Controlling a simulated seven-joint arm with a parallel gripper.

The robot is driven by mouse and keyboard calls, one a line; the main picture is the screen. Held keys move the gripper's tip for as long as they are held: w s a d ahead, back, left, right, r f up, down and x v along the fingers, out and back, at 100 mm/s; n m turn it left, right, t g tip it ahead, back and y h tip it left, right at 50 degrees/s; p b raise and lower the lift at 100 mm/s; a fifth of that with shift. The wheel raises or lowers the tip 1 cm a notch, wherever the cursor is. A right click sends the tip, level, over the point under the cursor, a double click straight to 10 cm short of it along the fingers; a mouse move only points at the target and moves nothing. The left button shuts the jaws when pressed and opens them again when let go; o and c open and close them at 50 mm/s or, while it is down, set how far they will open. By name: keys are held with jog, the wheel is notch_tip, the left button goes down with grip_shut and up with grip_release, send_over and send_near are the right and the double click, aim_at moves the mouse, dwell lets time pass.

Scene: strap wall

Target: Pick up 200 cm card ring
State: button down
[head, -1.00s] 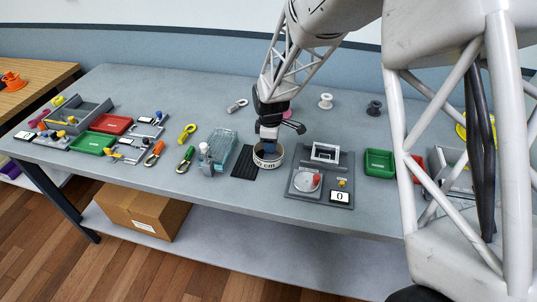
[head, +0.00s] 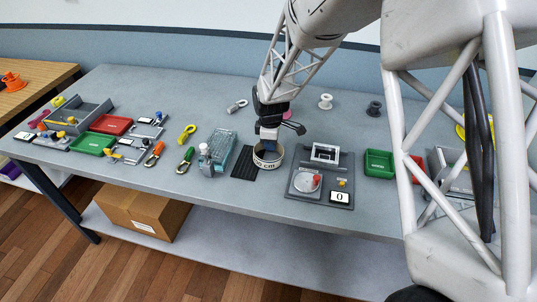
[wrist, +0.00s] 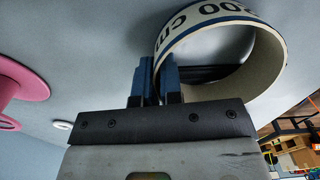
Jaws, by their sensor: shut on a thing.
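The card ring (head: 268,163) is a pale band with dark rims and printed lettering ending in "00 cm". It is near the front middle of the table (head: 330,228). My gripper (head: 267,144) points down into it, and the wrist view shows its blue fingers (wrist: 157,80) shut on one side of the ring's wall. The ring also fills the upper right of the wrist view (wrist: 232,14), where "200 cm" shows in part. I cannot tell for certain whether its lower rim touches the table.
A black ribbed mat (head: 244,163) lies left of the ring, and a grey scale-like station (head: 320,181) stands to the right. A clear box (head: 223,151) and a green tray (head: 380,163) are farther out. Spools (head: 325,102) stand behind; a pink one (wrist: 18,82) shows in the wrist view.

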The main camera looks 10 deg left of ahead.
jog(key=shift+r, duration=0.1)
jog(key=shift+r, duration=0.4)
notch_tip(320, 180, up, 3)
jog(key=shift+f, duration=0.1)
jog(key=s+d, duration=0.2)
jog(key=s, duration=0.2)
jog(key=s+d+r, duration=0.1)
jog(key=s+d, duration=0.2)
jog(key=s, duration=0.2)
jog(key=s+d, duration=0.2)
jog(key=s, duration=0.3)
jog(key=shift+d+r, duration=0.15)
jog(key=shift+d, duration=0.1)
dwell(0.3)
